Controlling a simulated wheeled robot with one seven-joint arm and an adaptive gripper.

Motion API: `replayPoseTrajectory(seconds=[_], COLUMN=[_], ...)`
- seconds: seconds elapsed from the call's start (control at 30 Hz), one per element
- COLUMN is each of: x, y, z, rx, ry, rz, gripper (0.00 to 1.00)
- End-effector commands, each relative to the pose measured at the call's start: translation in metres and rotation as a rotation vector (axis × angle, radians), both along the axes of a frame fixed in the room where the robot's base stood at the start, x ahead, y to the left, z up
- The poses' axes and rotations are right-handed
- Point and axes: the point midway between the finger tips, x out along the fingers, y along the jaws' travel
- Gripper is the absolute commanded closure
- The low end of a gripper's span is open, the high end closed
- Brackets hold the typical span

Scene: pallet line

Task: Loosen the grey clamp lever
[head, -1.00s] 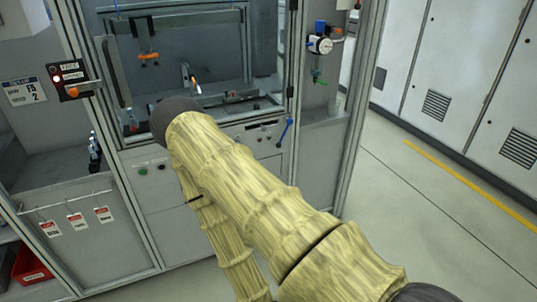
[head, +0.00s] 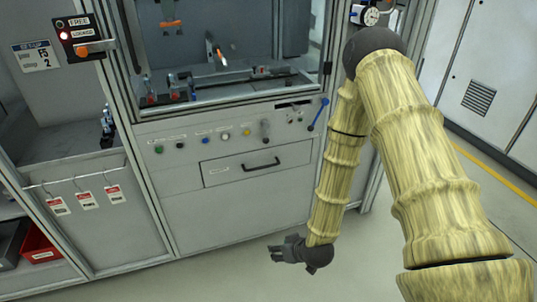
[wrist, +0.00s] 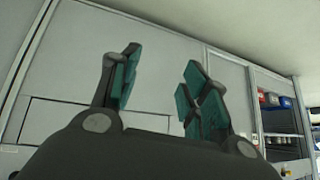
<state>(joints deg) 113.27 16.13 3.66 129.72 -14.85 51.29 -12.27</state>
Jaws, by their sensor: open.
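A small grey lever (head: 265,127) sits on the machine's front panel, right of the row of coloured buttons, below the window sill. I take it as the clamp lever, but its label is too small to read. My gripper (head: 276,251) is low in front of the machine, below the drawer and well apart from the lever, with its fingers pointing left. In the wrist view my gripper (wrist: 158,82) is open, with teal finger pads spread apart and nothing between them. The lever cannot be made out in the wrist view.
A blue lever (head: 318,114) stands right of the grey one. A drawer with a black handle (head: 260,165) is below. A FREE/LOCKED box (head: 84,42) with a grey-and-orange lever is at upper left, its red light lit. Floor before the machine is clear.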

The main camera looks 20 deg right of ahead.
Motion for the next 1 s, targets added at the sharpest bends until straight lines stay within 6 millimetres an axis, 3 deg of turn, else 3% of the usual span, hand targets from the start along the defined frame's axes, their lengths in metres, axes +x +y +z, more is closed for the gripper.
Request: replayPoseTrajectory(seconds=[0.03,0.2,0.4,0.6,0.7,1.0], x=[0.033,0.127,0.206,0.242,0.248,0.275], y=[-0.005,-0.021,-0.05,-0.074,-0.08,-0.076], z=[-0.001,0.044,0.114,0.168,0.182,0.187], rx=[0.006,0.003,-0.032,-0.07,-0.082,-0.087], ry=[-0.087,-0.374,-0.682,-0.876,-0.92,-0.937], rz=[0.008,0.049,0.07,0.074,0.074,0.076], gripper=[0.54,0.54,0.54,0.54,0.54,0.54])
